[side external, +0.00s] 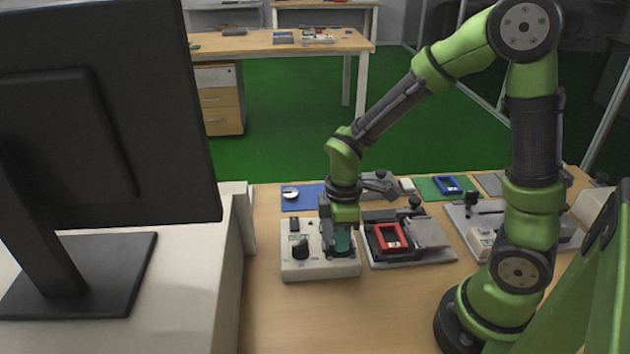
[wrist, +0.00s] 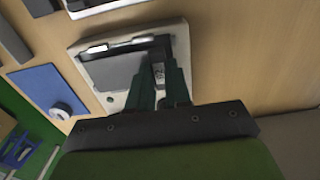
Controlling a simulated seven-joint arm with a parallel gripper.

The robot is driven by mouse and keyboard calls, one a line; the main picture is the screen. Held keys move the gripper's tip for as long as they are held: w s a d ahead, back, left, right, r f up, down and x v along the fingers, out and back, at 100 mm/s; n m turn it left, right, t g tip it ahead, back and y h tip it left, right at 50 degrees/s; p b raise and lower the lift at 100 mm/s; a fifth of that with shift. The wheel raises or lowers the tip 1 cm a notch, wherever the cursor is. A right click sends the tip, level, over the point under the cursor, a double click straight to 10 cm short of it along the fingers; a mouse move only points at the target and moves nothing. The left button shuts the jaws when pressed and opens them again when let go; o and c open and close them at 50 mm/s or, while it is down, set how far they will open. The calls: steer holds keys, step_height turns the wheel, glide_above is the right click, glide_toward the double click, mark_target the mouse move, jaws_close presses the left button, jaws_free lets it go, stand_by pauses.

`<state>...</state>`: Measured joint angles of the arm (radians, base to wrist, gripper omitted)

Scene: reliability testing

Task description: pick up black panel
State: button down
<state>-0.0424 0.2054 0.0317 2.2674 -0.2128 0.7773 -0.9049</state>
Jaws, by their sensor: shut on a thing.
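My gripper (side external: 341,241) points down in the side external view, at the right part of a white box (side external: 312,268) with a black knob (side external: 301,249). In the wrist view my gripper (wrist: 160,72) has its two green fingers close together, shut on a dark thing at the device. The fingers hide most of that thing, and I cannot tell whether it is part of the panel.
A fixture with a red frame (side external: 388,236) stands right of the box. A blue mat (side external: 312,203) with a white round thing lies behind. A green mat (side external: 427,187) bears a blue part (side external: 447,185). A monitor (side external: 110,110) stands at left. The front table is clear.

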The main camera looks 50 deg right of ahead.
steer(key=shift+r, duration=2)
